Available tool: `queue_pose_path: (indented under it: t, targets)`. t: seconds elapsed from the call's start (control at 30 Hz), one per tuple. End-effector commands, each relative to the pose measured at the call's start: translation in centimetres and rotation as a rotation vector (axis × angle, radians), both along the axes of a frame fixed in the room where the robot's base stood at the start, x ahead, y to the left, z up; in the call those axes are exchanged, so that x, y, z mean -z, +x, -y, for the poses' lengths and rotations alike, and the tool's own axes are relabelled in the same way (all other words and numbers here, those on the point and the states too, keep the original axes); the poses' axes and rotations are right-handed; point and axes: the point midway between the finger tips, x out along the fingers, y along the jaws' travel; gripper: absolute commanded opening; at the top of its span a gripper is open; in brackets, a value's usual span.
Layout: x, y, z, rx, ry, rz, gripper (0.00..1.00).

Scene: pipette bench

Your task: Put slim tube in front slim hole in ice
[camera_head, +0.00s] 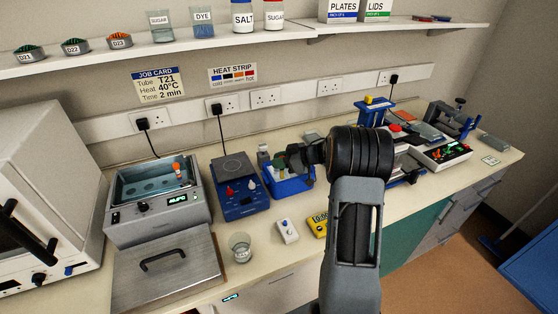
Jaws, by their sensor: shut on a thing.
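My gripper (301,156) is over the blue ice box (292,187), in the middle of the bench. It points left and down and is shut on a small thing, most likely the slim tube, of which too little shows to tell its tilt. Whitish ice and small pieces show inside the box, under and beside the gripper. The front slim hole cannot be made out at this size, and my gripper and arm cover part of the box. Whether the held tube touches the ice cannot be told.
A water bath (160,205) with an orange-capped tube (178,168) stands at left. A blue stirrer (241,200) is left of the ice box. A glass beaker (241,247), a white device (287,231) and a yellow timer (318,225) stand in front. Instruments crowd the right.

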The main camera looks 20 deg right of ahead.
Motion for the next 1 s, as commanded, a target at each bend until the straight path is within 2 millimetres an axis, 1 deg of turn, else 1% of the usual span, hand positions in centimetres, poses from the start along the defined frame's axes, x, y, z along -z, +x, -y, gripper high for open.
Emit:
queue_pose_path:
  t: [0.03,0.17,0.2,0.47,0.77,0.87,1.0]
  targets:
    - [0.6,-0.1,-0.2,-0.002,0.001,-0.011,0.0]
    - [0.7,-0.2,-0.2,-0.003,0.001,-0.013,0.0]
    - [0.7,-0.2,-0.2,-0.003,0.001,-0.013,0.26]
    - [0.4,-0.1,0.0,0.0,0.0,-0.008,0.51]
    - [0.2,-0.2,0.2,0.001,0.0,-0.005,0.52]
    - [-0.1,-0.7,1.0,0.003,-0.002,-0.004,0.52]
    - [-1.0,-2.2,2.8,0.005,-0.002,-0.004,0.52]
